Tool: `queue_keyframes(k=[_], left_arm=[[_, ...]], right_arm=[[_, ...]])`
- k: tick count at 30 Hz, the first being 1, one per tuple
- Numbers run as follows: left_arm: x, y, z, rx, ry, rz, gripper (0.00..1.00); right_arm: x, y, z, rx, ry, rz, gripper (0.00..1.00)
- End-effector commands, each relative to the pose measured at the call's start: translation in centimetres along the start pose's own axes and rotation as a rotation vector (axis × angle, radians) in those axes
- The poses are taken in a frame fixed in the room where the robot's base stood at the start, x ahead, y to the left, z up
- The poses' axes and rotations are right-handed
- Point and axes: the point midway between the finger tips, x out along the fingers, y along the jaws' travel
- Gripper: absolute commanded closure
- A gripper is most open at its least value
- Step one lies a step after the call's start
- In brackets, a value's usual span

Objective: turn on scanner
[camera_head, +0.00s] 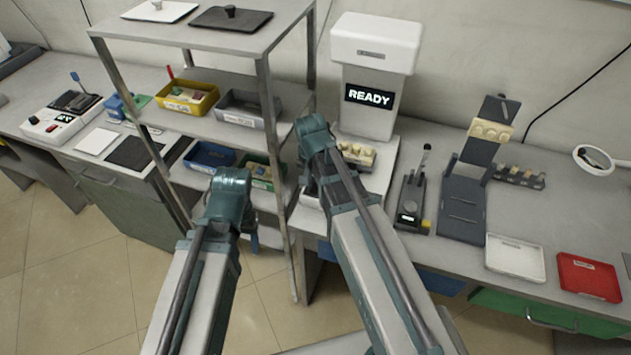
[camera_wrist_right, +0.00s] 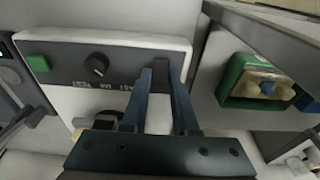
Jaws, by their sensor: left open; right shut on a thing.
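In the right wrist view a dark panel shows a green button (camera_wrist_right: 38,63), a black knob (camera_wrist_right: 96,64) and a dark upright piece (camera_wrist_right: 186,78) at the fingers. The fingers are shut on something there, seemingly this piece. My left gripper (camera_head: 251,238) is open, low beside the rack, and mostly hidden behind its wrist.
The metal rack (camera_head: 265,90) with yellow (camera_head: 213,103), grey, blue and green bins stands close to both arms. A tray of pale blocks (camera_head: 357,153) sits under the screen. Dark devices (camera_head: 408,200), a white tray (camera_head: 515,262) and a red tray (camera_head: 588,280) lie to the right.

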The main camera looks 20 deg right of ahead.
Motion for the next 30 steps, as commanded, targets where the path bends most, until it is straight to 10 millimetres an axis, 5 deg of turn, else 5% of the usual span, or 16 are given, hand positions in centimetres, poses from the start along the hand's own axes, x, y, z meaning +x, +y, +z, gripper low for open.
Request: queue_keyframes(k=[8, 9, 13, 30], left_arm=[[0.0, 0.0, 0.0, 0.0, 0.0, 0.0, 0.34], [0.0, 0.0, 0.0, 0.0, 0.0, 0.0, 0.34], [0.0, 0.0, 0.0, 0.0, 0.0, 0.0, 0.34], [-1.2, -0.1, 0.1, 0.0, 0.0, 0.0, 0.34]], right_arm=[[0.0, 0.0, 0.1, 0.0, 0.006, 0.001, 1.0], [0.0, 0.0, 0.1, 0.0, 0.006, 0.001, 0.67], [0.0, 0.0, 0.1, 0.0, 0.006, 0.001, 0.44], [-1.3, 0.0, 0.0, 0.0, 0.006, 0.001, 0.43]])
